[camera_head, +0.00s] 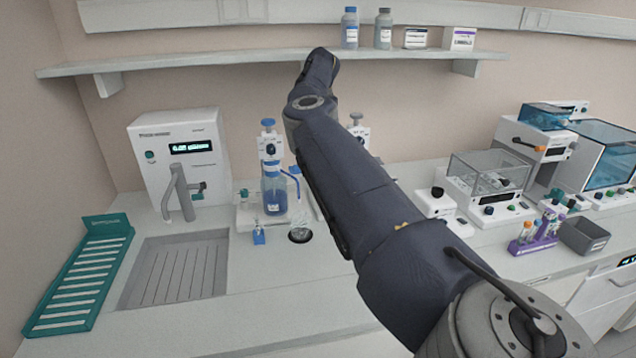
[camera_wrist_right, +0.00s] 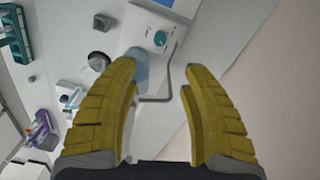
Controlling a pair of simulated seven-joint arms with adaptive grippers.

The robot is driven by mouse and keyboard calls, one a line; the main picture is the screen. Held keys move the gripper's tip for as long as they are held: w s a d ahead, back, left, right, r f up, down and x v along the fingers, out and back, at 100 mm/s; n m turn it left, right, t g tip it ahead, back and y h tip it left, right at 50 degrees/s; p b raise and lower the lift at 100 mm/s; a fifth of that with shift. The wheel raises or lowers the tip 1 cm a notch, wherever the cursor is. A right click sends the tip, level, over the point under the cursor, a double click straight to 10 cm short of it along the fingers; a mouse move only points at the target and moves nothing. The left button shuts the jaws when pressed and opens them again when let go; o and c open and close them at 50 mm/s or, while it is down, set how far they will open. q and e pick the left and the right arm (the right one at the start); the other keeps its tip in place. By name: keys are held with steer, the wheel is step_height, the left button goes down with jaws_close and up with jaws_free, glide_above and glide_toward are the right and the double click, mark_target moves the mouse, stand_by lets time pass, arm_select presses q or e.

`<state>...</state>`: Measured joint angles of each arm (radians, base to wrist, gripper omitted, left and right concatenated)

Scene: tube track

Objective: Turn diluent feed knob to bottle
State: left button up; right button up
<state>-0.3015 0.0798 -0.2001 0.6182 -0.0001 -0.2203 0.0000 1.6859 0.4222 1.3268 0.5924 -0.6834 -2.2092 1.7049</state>
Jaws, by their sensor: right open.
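A small knob (camera_head: 243,193) sits on the white base beside a blue dispenser bottle (camera_head: 273,190). In the right wrist view, a teal knob (camera_wrist_right: 160,38) is on a white panel beyond my fingertips. A pale blue bottle (camera_wrist_right: 139,62) and a bent tube (camera_wrist_right: 165,85) are close to the panel. I cannot read the knob's setting or confirm it is the diluent feed knob. My right gripper (camera_wrist_right: 155,68), with yellow fingers, is open and no object shows held. In the head view it is hidden, and my arm crosses the middle. My left gripper is not in view.
A white instrument (camera_head: 178,160) stands at the left, near a sink (camera_head: 175,270) and a teal rack (camera_head: 80,275). A second dispenser (camera_head: 357,128) is partly hidden by my arm. A shelf (camera_head: 220,62) overhangs the bench. Balances and a purple tube rack (camera_head: 533,240) stand right.

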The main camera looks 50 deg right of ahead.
step_height(320, 180, down, 16)
steer(key=shift+r, duration=0.1)
stand_by(0.5)
jaws_close()
stand_by(0.4)
stand_by(0.3)
